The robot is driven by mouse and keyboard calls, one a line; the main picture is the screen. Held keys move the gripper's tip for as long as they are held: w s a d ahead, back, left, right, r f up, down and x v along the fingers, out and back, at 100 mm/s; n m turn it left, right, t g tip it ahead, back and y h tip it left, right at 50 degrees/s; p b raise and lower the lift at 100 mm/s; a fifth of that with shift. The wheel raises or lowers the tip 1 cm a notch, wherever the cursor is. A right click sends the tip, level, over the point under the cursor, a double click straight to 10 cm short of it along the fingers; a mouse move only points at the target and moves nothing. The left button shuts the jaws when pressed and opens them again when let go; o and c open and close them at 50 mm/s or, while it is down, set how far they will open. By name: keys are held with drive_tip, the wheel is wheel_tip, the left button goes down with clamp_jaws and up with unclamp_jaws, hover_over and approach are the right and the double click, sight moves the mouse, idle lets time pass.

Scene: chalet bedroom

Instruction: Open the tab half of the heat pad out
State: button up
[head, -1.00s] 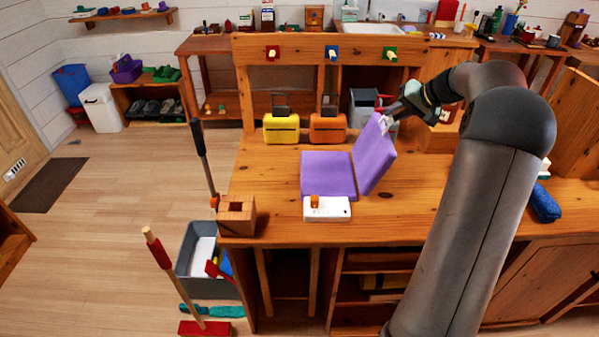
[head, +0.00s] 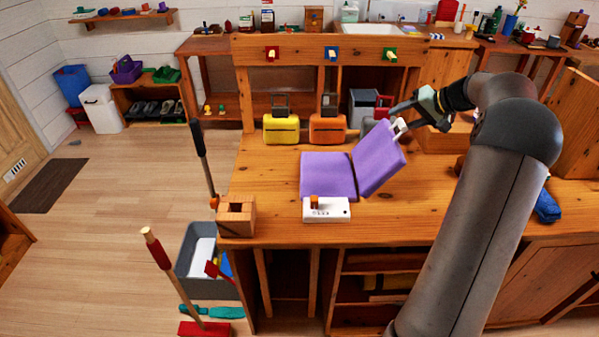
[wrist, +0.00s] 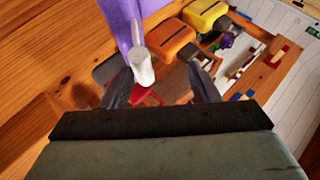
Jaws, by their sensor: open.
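The purple heat pad lies on the wooden workbench in two halves. Its flat half (head: 327,176) rests on the bench. Its tab half (head: 381,162) stands raised and leans to the right, joined at the fold; its purple edge (wrist: 120,22) shows in the wrist view. A white tab (head: 400,126) sticks out at its upper right corner, and in the wrist view the tab (wrist: 143,66) reaches between the fingers, nearer the left one. My gripper (head: 396,110) is open at the tab; its dark fingers also show in the wrist view (wrist: 161,88). Contact with the tab is unclear.
A white control box (head: 327,210) sits in front of the flat half. Yellow (head: 281,127) and orange (head: 327,128) cases stand behind the pad. A wooden block (head: 237,217) is at the front left corner. The bench (head: 435,190) right of the pad is mostly clear.

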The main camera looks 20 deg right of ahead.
wheel_tip(320, 180, up, 7)
drive_tip(key=a+p, duration=0.2)
drive_tip(key=shift+w+a+f+p, duration=0.15)
drive_tip(key=shift+w+a+p, duration=0.2)
drive_tip(key=shift+a, duration=0.05)
drive_tip(key=b+v, duration=0.1)
drive_tip(key=v, duration=1.6)
drive_tip(key=s+a+f+n+g+h, duration=0.1)
drive_tip(key=a+f+g, duration=0.15)
drive_tip(key=a, duration=0.65)
drive_tip(key=s+a+f+g, duration=0.15)
drive_tip(key=a+f, duration=0.25)
drive_tip(key=a, duration=0.5)
drive_tip(key=s+a+f+n+g+h, duration=0.1)
drive_tip(key=s+a+f, duration=0.15)
drive_tip(key=a, duration=0.55)
drive_tip(key=s+a+f+n+h, duration=0.1)
drive_tip(key=s+a+f, duration=0.3)
drive_tip(key=s, duration=0.3)
drive_tip(key=s+a+f+n+g+h, duration=0.1)
drive_tip(key=s+a+f, duration=0.3)
drive_tip(key=s, duration=0.3)
drive_tip(key=s+a+f+n+g+h, duration=0.1)
drive_tip(key=s+a+f, duration=0.3)
drive_tip(key=s+f, duration=0.2)
drive_tip(key=shift+s+a+f+n+h, duration=0.2)
drive_tip(key=shift+s+a+n+h, duration=0.1)
drive_tip(key=shift+s, duration=0.1)
